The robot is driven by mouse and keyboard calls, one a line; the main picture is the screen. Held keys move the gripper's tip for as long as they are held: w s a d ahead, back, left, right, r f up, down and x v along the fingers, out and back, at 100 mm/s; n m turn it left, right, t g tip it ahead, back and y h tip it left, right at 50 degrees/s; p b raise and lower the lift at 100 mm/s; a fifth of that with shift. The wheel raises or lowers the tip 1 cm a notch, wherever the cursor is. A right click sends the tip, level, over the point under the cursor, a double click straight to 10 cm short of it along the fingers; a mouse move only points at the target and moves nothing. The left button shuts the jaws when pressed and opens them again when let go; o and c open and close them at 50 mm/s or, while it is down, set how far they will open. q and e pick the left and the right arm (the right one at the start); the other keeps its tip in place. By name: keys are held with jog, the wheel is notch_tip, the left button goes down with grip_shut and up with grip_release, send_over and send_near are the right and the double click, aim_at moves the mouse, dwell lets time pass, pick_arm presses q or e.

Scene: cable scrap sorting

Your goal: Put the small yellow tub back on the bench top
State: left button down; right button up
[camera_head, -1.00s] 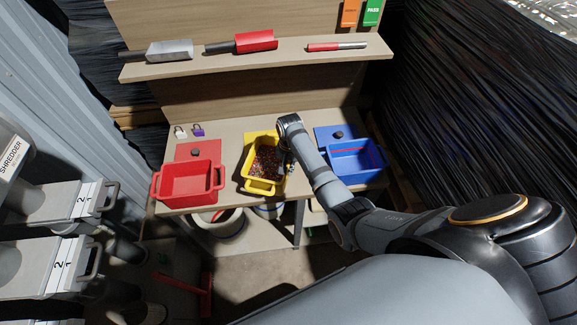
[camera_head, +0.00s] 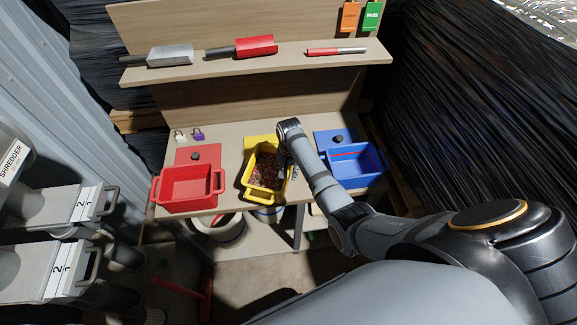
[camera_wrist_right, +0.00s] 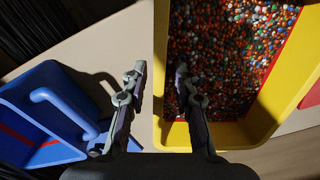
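The small yellow tub (camera_head: 248,190) stands upright on the bench top (camera_head: 231,147), between a red tub and a blue tub. It holds many small mixed-colour granules. My right gripper (camera_wrist_right: 159,73) is at the tub's right wall in the head view, largely hidden by its own arm. In the wrist view the yellow rim (camera_wrist_right: 161,45) runs between its two open fingers. One finger is over the granules and the other is outside over the bench, with gaps visible to the rim. My left gripper is not in view.
A red tub (camera_head: 158,188) is to the left and a blue tub (camera_head: 376,160) close on the right, also in the wrist view (camera_wrist_right: 72,157). Two small padlocks (camera_head: 198,134) lie at the back left. A shelf (camera_head: 290,60) with tools hangs above.

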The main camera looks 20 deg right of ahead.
notch_tip(320, 180, up, 10)
jog(key=b, duration=0.1)
jog(key=shift+r, duration=0.25)
jog(key=shift+s+d+f, duration=0.1)
jog(key=shift+s+d, duration=0.05)
jog(key=shift+s, duration=0.05)
jog(key=s+d+f+n+t, duration=0.2)
jog(key=s+f+n, duration=0.2)
jog(key=s, duration=0.6)
jog(key=s+r+n+t+h, duration=0.1)
jog(key=s+r+n, duration=0.1)
jog(key=s, duration=0.4)
jog(key=s+r+n, duration=0.2)
jog(key=s+n, duration=0.1)
jog(key=s, duration=0.3)
jog(key=s+d+f+g+b, duration=0.1)
jog(key=s+f, duration=0.1)
jog(key=f, duration=1.4)
jog(key=s+d+f+b, duration=0.1)
jog(key=s+f+b, duration=0.1)
jog(key=f, duration=1.3)
jog(key=s+d+f+m+g+b, duration=0.1)
jog(key=s+f, duration=1.5)
jog(key=s, duration=0.1)
jog(key=shift+s+d+f+b, duration=0.15)
jog(key=shift+f+b, duration=0.15)
